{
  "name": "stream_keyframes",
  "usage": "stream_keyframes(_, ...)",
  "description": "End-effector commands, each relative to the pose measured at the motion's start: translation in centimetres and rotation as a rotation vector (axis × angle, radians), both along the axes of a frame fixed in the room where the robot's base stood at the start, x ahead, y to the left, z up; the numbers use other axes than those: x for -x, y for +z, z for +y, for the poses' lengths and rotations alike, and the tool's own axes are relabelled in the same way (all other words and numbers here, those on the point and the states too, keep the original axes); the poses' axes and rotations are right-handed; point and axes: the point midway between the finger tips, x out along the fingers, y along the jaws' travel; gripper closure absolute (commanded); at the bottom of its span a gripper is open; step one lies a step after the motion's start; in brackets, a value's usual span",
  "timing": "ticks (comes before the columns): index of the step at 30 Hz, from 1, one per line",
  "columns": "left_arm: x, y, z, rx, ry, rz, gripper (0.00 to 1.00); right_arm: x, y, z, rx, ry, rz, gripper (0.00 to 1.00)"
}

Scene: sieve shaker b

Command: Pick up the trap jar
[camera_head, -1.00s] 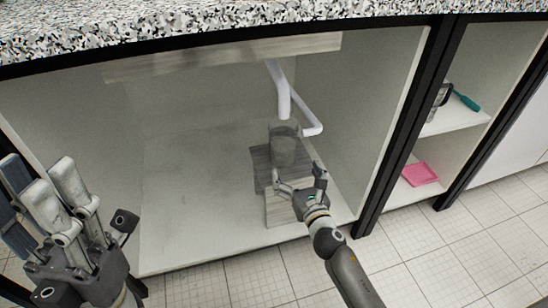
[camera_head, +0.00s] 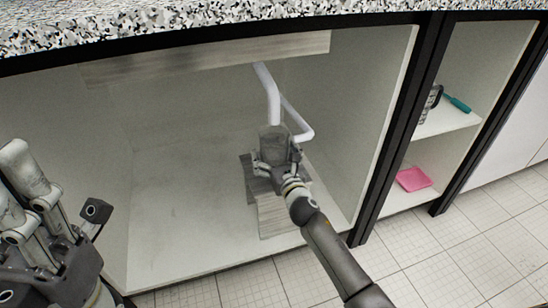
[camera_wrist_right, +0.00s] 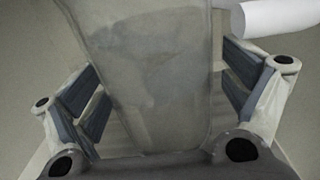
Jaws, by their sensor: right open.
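The trap jar (camera_head: 272,140) is a grey, semi-transparent cylinder standing upright inside the open cabinet, below the white drain pipe. My right gripper (camera_head: 275,160) is at its front, with a finger on either side. In the right wrist view the jar (camera_wrist_right: 150,75) fills the middle between the open fingers (camera_wrist_right: 160,95); a gap shows on the left, and on the right the finger is close to the wall. Whether it touches is unclear. My left gripper (camera_head: 25,190) is at the left edge of the head view, away from the jar; its fingers are apart.
White pipes (camera_head: 270,95) come down behind and right of the jar; one (camera_wrist_right: 275,14) shows at the wrist view's top right. Wood-grain boards (camera_head: 270,215) lie under the jar. The cabinet floor (camera_head: 190,210) at left is clear. A pink tray (camera_head: 414,179) sits in the right-hand shelf.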

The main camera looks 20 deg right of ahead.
Motion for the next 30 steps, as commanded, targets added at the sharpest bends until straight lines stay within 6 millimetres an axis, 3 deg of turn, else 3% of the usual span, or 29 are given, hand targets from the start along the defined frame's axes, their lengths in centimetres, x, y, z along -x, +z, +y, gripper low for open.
stream_keyframes(8,0.0,0.07,-0.01,0.0,0.0,-0.002,0.6,-0.2,0.05,0.04,0.0,0.0,0.0,0.07)
stream_keyframes(22,0.0,0.04,-0.03,-0.001,0.0,-0.001,0.6,-0.17,0.03,0.03,0.0,0.0,0.0,0.68)
stream_keyframes(30,-0.02,0.08,-0.03,0.0,-0.001,-0.001,0.6,-0.2,0.25,0.05,0.0,0.001,-0.003,0.68)
